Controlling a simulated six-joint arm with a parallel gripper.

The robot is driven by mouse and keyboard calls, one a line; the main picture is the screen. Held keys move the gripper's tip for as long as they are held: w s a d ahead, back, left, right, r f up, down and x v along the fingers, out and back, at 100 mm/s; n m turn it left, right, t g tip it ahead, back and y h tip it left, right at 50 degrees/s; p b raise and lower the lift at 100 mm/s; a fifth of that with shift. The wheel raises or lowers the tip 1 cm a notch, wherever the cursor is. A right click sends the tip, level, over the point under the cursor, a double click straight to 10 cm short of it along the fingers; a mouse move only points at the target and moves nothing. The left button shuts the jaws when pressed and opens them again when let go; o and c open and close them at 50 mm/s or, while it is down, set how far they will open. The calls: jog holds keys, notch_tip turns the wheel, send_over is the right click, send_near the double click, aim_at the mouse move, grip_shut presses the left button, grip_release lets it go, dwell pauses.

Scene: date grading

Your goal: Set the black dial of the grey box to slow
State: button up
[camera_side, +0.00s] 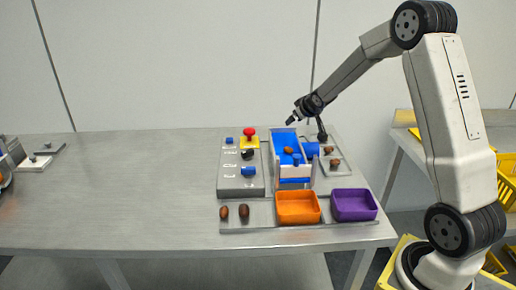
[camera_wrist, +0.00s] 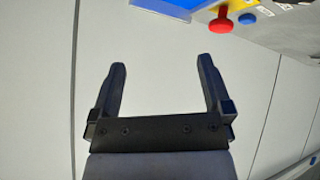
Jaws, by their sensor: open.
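The grey box (camera_side: 228,183) stands on the table, left of the blue chute. Its black dial (camera_side: 247,154) is a small dark knob on top, below the red button; its pointer and the labels are too small to read. My gripper (camera_side: 290,121) is in the air above and behind the chute, to the upper right of the box and well clear of the dial. In the wrist view my gripper (camera_wrist: 162,70) is open, with nothing between its fingers. That view shows only part of the box at the top edge; I cannot make out the dial there.
A red mushroom button (camera_side: 249,132) and blue knobs (camera_side: 249,171) are on the box near the dial. The blue chute (camera_side: 285,140) holds a date. Orange (camera_side: 298,220) and purple (camera_side: 354,218) bins stand in front.

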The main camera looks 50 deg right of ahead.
jog(key=w+a+g+y, duration=0.1)
jog(key=w+a+g, duration=0.1)
jog(key=w+a, duration=0.3)
jog(key=g+y, duration=0.2)
send_near(248, 151)
jog(key=shift+w+d+f+y, duration=0.1)
jog(key=shift+d+f+y, duration=0.05)
jog(key=shift+f, duration=0.25)
jog(key=shift+w+d+f+y, duration=0.15)
jog(key=shift+f, duration=0.25)
jog(key=shift+f, duration=0.1)
jog(key=shift+x, duration=3.8)
jog(key=shift+w, duration=0.15)
jog(key=c, duration=1.2)
